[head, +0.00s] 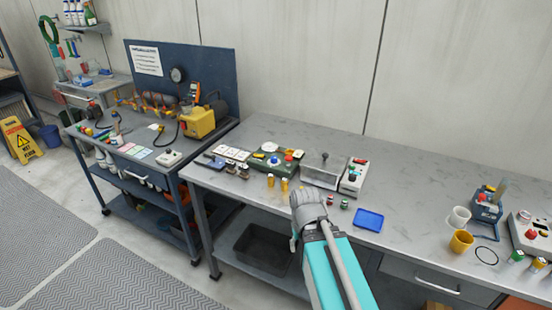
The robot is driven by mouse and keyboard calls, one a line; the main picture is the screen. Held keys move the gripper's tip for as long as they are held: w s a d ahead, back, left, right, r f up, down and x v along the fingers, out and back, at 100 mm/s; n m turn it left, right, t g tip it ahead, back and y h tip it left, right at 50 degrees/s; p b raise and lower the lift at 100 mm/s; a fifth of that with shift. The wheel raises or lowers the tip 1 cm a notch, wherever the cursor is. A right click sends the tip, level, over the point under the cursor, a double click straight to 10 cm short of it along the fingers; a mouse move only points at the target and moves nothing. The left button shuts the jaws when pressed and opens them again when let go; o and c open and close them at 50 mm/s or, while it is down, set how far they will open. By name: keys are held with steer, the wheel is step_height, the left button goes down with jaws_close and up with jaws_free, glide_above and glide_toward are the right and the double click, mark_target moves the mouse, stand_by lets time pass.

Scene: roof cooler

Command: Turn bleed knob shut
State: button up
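I cannot tell for sure which part is the bleed knob. A blue cart (192,158) at the left carries a row of pipe fittings with small orange and yellow parts (152,104). A round gauge (178,75) is on its dark back panel, and a yellow unit (198,122) stands at its right end. My arm reaches up from the bottom of the head view. Its grey end, my gripper (306,203), is over the front edge of the long bench, well to the right of the cart. Its fingers cannot be made out.
The long grey bench (400,180) holds a green box with a red knob (287,160), a grey box with a lever (322,170), small coloured pieces and a blue tray (369,220). Cups and a blue device (487,205) stand at right. A yellow floor sign (19,140) stands far left.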

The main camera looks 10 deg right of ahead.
steer(key=o, duration=0.3)
steer(key=shift+w, duration=0.15)
step_height(320, 180, up, 15)
steer(key=m+p, duration=1.4)
steer(key=p, duration=0.1)
glide_above(274, 158)
steer(key=shift+s+d, duration=0.2)
steer(key=shift+f, duration=0.1)
steer(key=f+b, duration=1.3)
steer(key=shift+w+a+f+b, duration=0.15)
steer(key=shift+w+f+b, duration=0.1)
steer(key=shift+b, duration=0.1)
